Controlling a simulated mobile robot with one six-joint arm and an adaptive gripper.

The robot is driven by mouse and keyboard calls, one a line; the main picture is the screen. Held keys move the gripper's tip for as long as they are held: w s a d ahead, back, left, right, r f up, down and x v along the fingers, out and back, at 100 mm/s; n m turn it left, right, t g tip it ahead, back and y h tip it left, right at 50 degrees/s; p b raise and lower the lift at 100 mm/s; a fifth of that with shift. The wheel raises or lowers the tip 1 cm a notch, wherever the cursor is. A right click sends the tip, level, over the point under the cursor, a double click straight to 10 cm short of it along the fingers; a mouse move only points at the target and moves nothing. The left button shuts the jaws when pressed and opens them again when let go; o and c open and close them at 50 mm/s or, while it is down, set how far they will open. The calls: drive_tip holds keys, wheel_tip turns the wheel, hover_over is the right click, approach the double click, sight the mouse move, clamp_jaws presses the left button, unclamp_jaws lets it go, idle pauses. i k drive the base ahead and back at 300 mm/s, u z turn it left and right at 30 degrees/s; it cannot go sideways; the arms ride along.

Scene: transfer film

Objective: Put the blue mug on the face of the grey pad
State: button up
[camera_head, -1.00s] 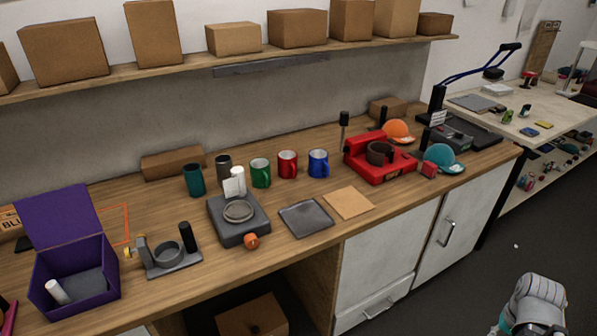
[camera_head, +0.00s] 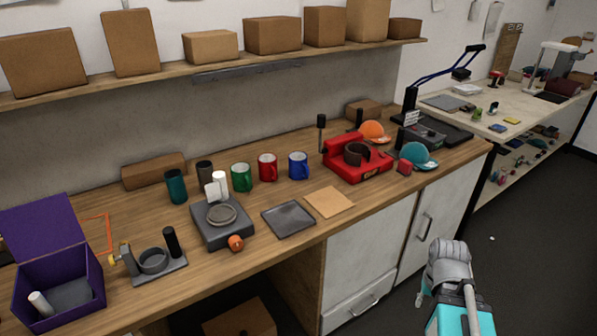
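The blue mug (camera_head: 298,166) stands upright on the wooden workbench, at the right end of a row of mugs, left of the red press. The grey pad (camera_head: 288,219) lies flat near the bench's front edge, in front of the mugs, with nothing on it. Part of my arm shows at the lower right, over the floor in front of the cabinets. My gripper's fingers cannot be made out.
Red (camera_head: 267,167) and green (camera_head: 241,174) mugs stand left of the blue one. A grey scale-like device (camera_head: 222,236) is left of the pad, and a tan square sheet (camera_head: 328,202) is right of it. The red press (camera_head: 357,172) stands to the right.

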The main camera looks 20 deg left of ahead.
sight(77, 297)
drive_tip(key=u, duration=0.1)
drive_tip(key=i, duration=1)
drive_tip(key=z, duration=0.1)
